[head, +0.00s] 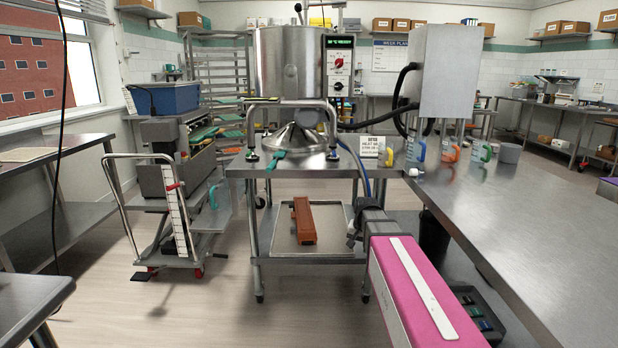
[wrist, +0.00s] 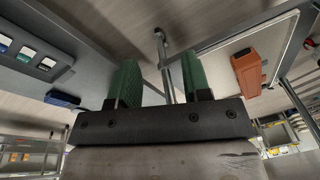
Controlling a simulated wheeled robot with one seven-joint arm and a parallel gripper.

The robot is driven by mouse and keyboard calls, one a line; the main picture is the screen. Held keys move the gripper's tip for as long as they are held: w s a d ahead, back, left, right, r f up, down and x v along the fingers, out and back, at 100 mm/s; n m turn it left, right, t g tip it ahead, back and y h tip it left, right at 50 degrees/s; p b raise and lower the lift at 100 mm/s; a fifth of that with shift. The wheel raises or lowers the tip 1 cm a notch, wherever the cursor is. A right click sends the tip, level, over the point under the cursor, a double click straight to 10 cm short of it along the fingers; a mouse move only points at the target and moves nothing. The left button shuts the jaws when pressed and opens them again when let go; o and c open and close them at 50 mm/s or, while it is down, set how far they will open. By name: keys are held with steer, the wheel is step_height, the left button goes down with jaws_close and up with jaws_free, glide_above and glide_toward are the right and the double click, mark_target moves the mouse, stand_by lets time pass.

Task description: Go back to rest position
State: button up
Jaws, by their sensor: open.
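My gripper (wrist: 160,78) shows in the wrist view with its two green fingers apart and nothing between them. In the head view my pink arm reaches forward from the lower right, and my dark gripper (head: 354,232) is at its far end, beside the right side of the depositor's stand. The fingers are too small there to make out. The gummy depositor, with a steel hopper (head: 288,62) and a control panel (head: 339,66), stands on the steel table straight ahead.
A reddish-brown block (head: 304,221) lies on a tray (head: 283,240) on the lower shelf, left of my gripper. A long steel table (head: 520,235) runs along the right. Several jugs stand there. A trolley (head: 128,215) stands left.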

steer(key=s+f+n+g, duration=0.1)
steer(key=s+f+n, duration=0.1)
steer(key=s+f, duration=0.3)
steer(key=s+f+n, duration=0.2)
steer(key=s+f, duration=0.4)
steer(key=s, duration=0.7)
steer(key=shift+s+d+g+h, duration=0.15)
steer(key=shift+s+g+h, duration=0.15)
steer(key=shift+g, duration=0.1)
